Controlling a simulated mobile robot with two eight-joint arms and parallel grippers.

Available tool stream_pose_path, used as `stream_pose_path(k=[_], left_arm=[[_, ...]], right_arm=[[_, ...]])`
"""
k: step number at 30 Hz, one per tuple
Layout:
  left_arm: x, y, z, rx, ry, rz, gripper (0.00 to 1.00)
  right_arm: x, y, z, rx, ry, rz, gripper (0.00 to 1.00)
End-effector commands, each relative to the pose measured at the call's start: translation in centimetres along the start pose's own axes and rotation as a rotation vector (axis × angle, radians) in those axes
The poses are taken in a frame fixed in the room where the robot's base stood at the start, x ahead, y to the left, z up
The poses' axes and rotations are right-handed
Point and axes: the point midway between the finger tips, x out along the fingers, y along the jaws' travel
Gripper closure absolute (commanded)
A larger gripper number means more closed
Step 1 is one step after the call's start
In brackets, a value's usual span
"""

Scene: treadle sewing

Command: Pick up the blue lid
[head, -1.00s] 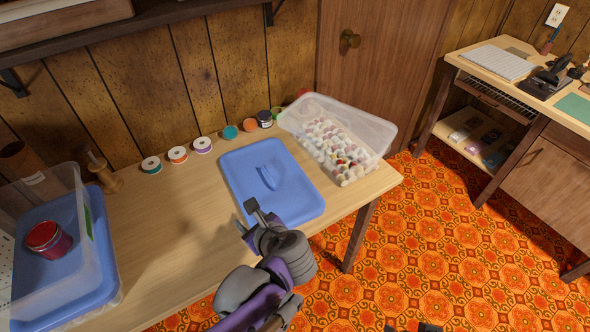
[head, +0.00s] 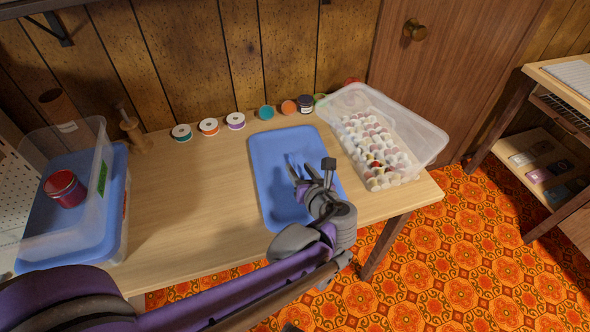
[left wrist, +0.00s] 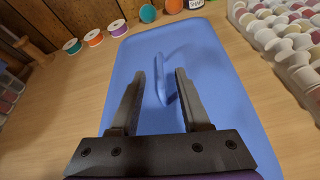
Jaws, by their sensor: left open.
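The blue lid (head: 267,160) lies flat on the wooden table, with a raised handle in its middle. In the left wrist view the lid (left wrist: 215,70) fills the middle, and its handle (left wrist: 160,75) stands up between my finger lines. My left gripper (head: 312,170) is open and empty over the lid, close to the handle, which it partly hides in the head view. In the left wrist view the two fingers of my left gripper (left wrist: 169,75) are apart on either side of the handle; I cannot tell whether they touch it.
A clear bin of spools (head: 410,125) stands right beside the lid. Several thread spools (head: 209,127) line the wall side. Bare table (head: 190,200) lies between.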

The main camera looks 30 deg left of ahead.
Motion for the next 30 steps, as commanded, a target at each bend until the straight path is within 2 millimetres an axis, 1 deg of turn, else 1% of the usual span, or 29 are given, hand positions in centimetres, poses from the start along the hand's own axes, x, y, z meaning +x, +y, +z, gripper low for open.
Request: stream_pose_path(k=[1,3,7,10,16,20,21,24,30], left_arm=[[1.0,0.1,-0.2,-0.001,0.001,0.004,0.53],[2.2,0.1,-0.2,-0.002,0.001,0.005,0.53],[3.7,0.1,-0.1,-0.001,0.001,0.003,0.53],[4.1,0.1,0.0,0.0,0.0,0.001,0.53],[4.1,0.1,0.1,0.0,0.0,0.0,0.53],[4.1,0.1,0.1,-0.001,0.0,0.0,0.77],[4.1,0.1,0.1,-0.001,0.0,0.0,0.84],[4.1,0.1,0.0,-0.001,0.0,0.0,1.0],[4.1,0.1,0.0,-0.001,0.0,0.0,1.0]], right_arm=[[0.5,0.0,0.1,0.0,-0.002,0.0,0.0],[1.0,0.0,0.3,0.0,-0.003,0.0,0.0],[1.4,0.0,0.4,0.0,-0.005,0.0,0.0],[1.4,0.0,0.4,0.0,-0.005,0.0,0.0],[1.4,0.0,0.4,0.0,-0.005,0.0,0.0],[1.4,0.0,0.4,0.0,-0.005,0.0,0.0],[1.4,0.0,0.4,0.0,-0.005,0.0,0.0],[1.4,0.0,0.4,0.0,-0.005,0.0,0.0],[1.4,0.0,0.4,0.0,-0.005,0.0,0.0]])
